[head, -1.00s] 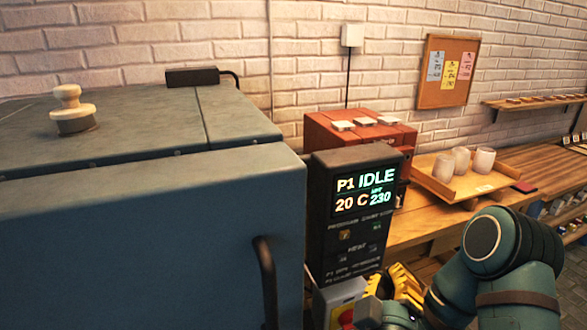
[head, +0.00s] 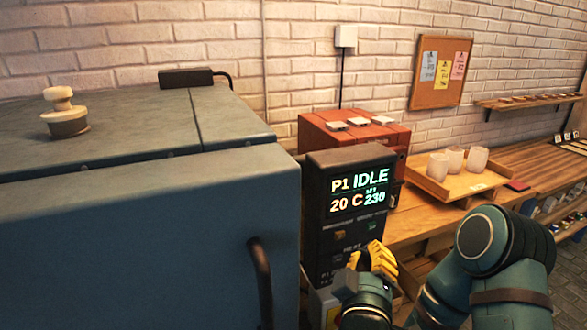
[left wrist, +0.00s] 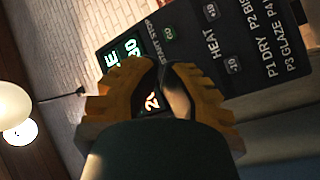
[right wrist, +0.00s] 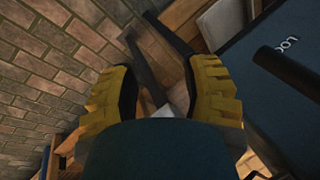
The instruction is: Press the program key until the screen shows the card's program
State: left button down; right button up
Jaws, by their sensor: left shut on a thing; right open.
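The control box's screen (head: 360,190) reads P1 IDLE, 20 C and 230; part of it shows in the left wrist view (left wrist: 112,60). Below it are the amber program key (head: 340,235) and a green key (head: 372,226). My left gripper (head: 378,250) is in front of the panel, just below and right of these keys. In the left wrist view its fingers (left wrist: 163,70) are closed together and hide the program key. What they hold I cannot make out. My right gripper (right wrist: 158,70) is open and empty, outside the head view.
A blue kiln (head: 130,230) with a dark handle fills the left. A red box (head: 320,128) stands behind the control box. A wooden tray (head: 445,190) with cups sits on the bench. Several paper cards hang on a cork board (head: 424,100); their text is unreadable.

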aim_at(356, 225)
pick_arm(q)
jog(key=shift+w+a+b, duration=0.3)
jog(key=shift+w, duration=0.55)
jog(key=shift+w+a+b, duration=0.25)
jog(key=shift+w, duration=0.55)
jog(key=shift+w+a+b, duration=0.15)
jog(key=shift+w+b, duration=0.2)
jog(key=shift+w, duration=0.05)
jog(key=shift+w+a, duration=0.15)
jog(key=shift+w, duration=0.2)
dwell(1.0)
jog(key=shift+s, duration=0.15)
jog(key=shift+s+d+b, duration=0.25)
jog(key=shift+s+b, duration=0.05)
jog(key=shift+s, duration=0.35)
